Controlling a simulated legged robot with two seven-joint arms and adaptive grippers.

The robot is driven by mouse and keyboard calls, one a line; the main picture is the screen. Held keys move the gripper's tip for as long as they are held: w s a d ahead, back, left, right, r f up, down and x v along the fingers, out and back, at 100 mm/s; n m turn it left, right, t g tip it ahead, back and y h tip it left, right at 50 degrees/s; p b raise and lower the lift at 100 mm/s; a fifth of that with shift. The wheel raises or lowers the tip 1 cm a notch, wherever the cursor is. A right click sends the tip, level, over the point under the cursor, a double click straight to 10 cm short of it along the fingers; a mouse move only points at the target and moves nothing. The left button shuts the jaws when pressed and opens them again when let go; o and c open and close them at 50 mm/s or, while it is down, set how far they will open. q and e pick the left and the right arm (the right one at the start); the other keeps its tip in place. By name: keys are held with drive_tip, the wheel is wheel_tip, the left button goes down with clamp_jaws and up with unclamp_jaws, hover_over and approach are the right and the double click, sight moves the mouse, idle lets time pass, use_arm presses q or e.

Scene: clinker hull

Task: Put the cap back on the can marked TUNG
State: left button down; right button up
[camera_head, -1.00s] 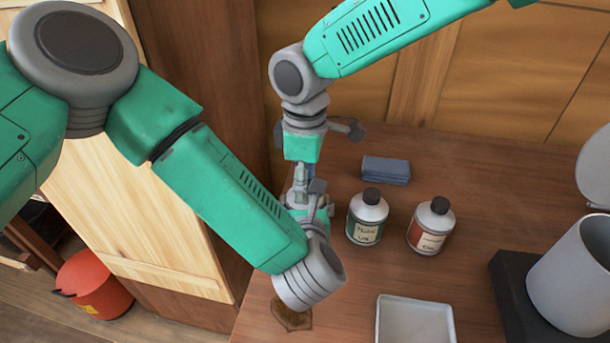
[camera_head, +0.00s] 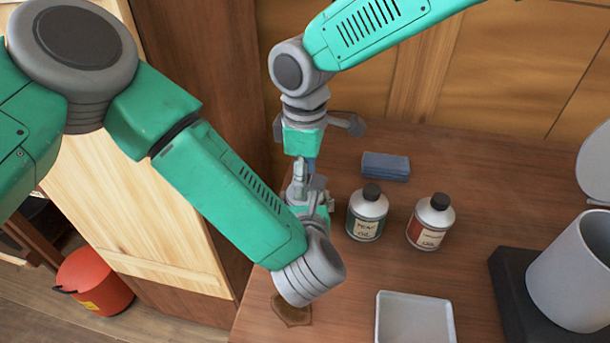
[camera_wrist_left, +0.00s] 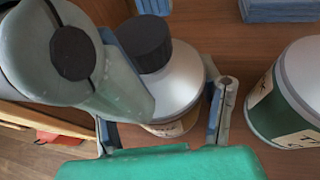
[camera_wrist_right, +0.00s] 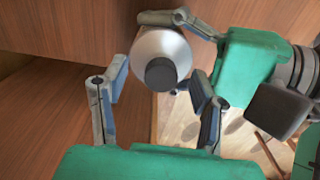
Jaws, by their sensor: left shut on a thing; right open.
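A silver can (camera_wrist_left: 182,88) with a black cap (camera_wrist_left: 147,42) on its top stands between the fingers of my left gripper (camera_wrist_left: 165,115), which is shut on it. Its label is mostly hidden and I cannot read it. In the right wrist view the same can (camera_wrist_right: 160,45) shows with the cap (camera_wrist_right: 161,74) facing the camera. My right gripper (camera_wrist_right: 157,85) is open, its fingers apart on either side of the cap. In the head view the right gripper (camera_head: 308,168) is just above the left gripper (camera_head: 318,198), and the arms hide the can.
A green-labelled can (camera_head: 366,226) and a red-labelled can (camera_head: 430,232), both capped, stand to the right. A blue folded cloth (camera_head: 386,166) lies behind them. A white tray (camera_head: 415,296) is in front, with a grey container (camera_head: 570,280) on a dark base at right.

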wheel_tip(320, 180, up, 12)
idle(0.4)
drive_tip(key=shift+w+f, duration=0.1)
use_arm(q)
drive_tip(key=shift+c, duration=1.9)
unclamp_jaws()
drive_tip(key=shift+s, duration=0.1)
drive_tip(key=v, duration=1.1)
drive_tip(key=shift+s+r, duration=0.2)
drive_tip(key=shift+s, duration=0.1)
drive_tip(key=shift+s, duration=0.1)
use_arm(e)
drive_tip(key=shift+f, duration=0.15)
